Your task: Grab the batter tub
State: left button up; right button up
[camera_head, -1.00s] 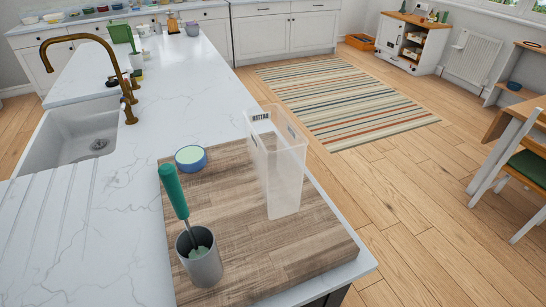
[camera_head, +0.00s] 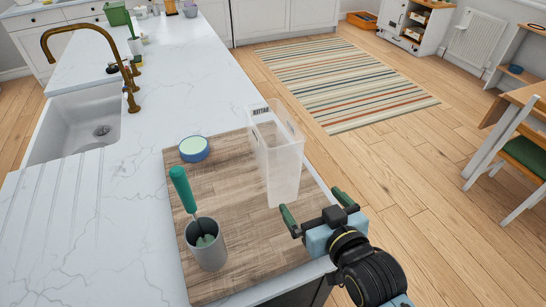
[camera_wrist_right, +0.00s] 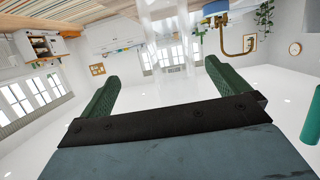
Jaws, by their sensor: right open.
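The batter tub (camera_head: 279,158) is a tall, clear, open-topped container with a dark label near its top rim. It stands upright on the wooden board. My right gripper (camera_head: 314,203) is open and empty, just right of the tub's lower part and apart from it. In the right wrist view its two green fingers (camera_wrist_right: 160,88) are spread wide, with a pale translucent shape, likely the tub (camera_wrist_right: 172,30), beyond them at the top. My left gripper is not in view.
The wooden board (camera_head: 235,205) also holds a grey cup (camera_head: 207,247) with a green-handled tool (camera_head: 183,190) and a small blue bowl (camera_head: 194,149). A sink (camera_head: 80,125) with a brass tap (camera_head: 90,45) is at left. The counter's right edge drops to the floor.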

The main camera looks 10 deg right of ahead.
aim_at(287, 156)
jog(key=w+a+r+t, duration=0.1)
jog(key=w, duration=0.2)
jog(key=w+a+r+t, duration=0.1)
jog(key=w+r, duration=0.1)
jog(key=w, duration=0.1)
jog(key=w+a+r+t+y+p, duration=0.1)
jog(key=w, duration=0.3)
jog(key=shift+w+a+r, duration=0.1)
jog(key=shift+a+r, duration=0.05)
jog(key=shift+r, duration=0.25)
jog(key=w, duration=0.3)
jog(key=w+p, duration=0.1)
jog(key=w, duration=0.1)
jog(key=shift+a+f, duration=0.15)
jog(key=shift+a, duration=0.25)
jog(key=shift+c, duration=0.4)
jog(key=c, duration=1.3)
